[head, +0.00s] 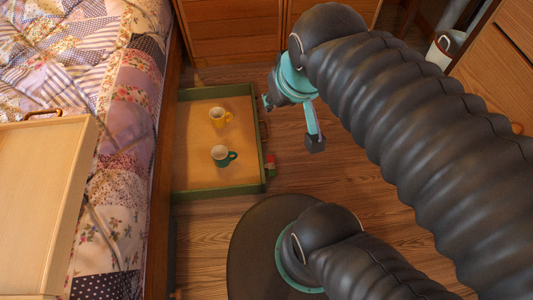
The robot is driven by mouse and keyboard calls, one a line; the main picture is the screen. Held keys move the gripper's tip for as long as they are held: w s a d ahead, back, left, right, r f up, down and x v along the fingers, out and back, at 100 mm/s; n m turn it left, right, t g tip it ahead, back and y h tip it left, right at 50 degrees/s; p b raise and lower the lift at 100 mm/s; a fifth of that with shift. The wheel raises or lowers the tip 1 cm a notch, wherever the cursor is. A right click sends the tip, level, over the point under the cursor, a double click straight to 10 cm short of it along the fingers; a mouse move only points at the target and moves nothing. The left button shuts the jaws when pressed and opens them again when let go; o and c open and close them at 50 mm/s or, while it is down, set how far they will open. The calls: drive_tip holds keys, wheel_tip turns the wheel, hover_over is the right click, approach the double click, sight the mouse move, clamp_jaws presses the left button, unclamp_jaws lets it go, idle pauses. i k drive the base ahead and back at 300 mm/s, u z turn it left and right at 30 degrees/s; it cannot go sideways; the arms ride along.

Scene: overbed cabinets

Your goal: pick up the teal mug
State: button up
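The teal mug (221,156) stands upright in an open underbed drawer with a green rim (218,191). Its inside is pale and its teal handle points right. My gripper (291,122) hangs above the floor, up and to the right of the teal mug and apart from it. Its teal and dark fingers are spread, with nothing visible between them. My dark ribbed arm hides part of the gripper's upper side.
A yellow mug (220,117) stands behind the teal mug in the drawer. A small red and green item (270,165) is beside the drawer's right edge. The bed (120,90) with a patchwork quilt borders the drawer on the left. Wooden cabinets (235,30) stand behind.

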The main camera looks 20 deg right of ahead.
sight(221, 154)
drive_tip(key=k, duration=0.65)
drive_tip(key=z, duration=1.7)
drive_tip(key=i, duration=1)
drive_tip(key=u, duration=2.25)
